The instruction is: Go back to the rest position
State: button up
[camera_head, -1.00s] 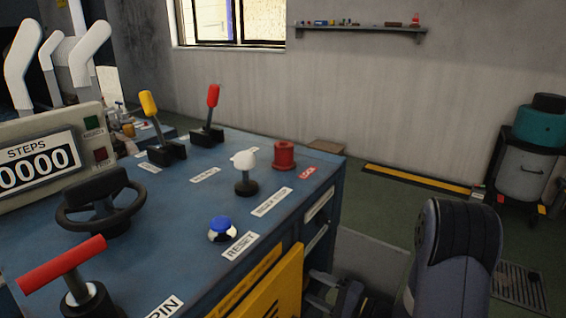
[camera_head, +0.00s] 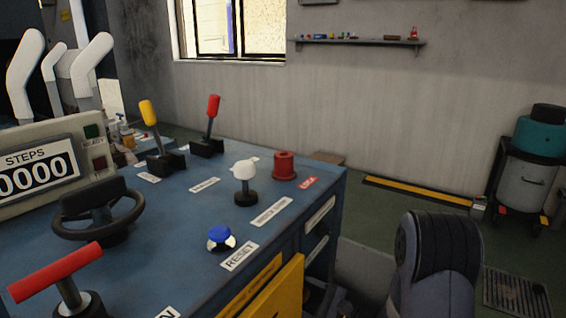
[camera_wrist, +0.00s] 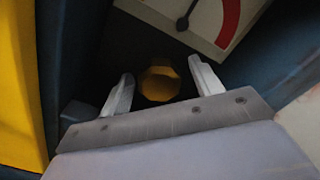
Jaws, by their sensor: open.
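My gripper (camera_wrist: 160,85) shows in the wrist view with its two pale fingers spread apart. It is open, with nothing held between the fingers. A yellow rounded knob (camera_wrist: 160,83) shows beyond and between the fingers; I cannot tell how far off it is. A dial (camera_wrist: 205,18) with a red arc and a dark pointer is above it. In the head view my arm (camera_head: 436,262) is at the lower right, beside the console, and the gripper itself is out of sight there.
The blue console (camera_head: 185,220) carries a steering wheel (camera_head: 98,212), a red T-handle (camera_head: 55,272), a yellow lever (camera_head: 149,115), a red lever (camera_head: 212,107), a white knob (camera_head: 243,171), a red button (camera_head: 284,165) and a blue reset button (camera_head: 220,235). A bin (camera_head: 524,180) stands right.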

jog(key=m, duration=0.4)
jog(key=shift+p, duration=0.35)
jog(key=m+p, duration=0.3)
jog(key=m, duration=0.1)
jog(key=shift+r+m, duration=0.15)
jog(key=shift+m, duration=0.15)
jog(key=shift+s+d, duration=0.15)
jog(key=shift+s+d+f, duration=0.2)
jog(key=shift+s+d, duration=0.15)
jog(key=shift+d, duration=0.15)
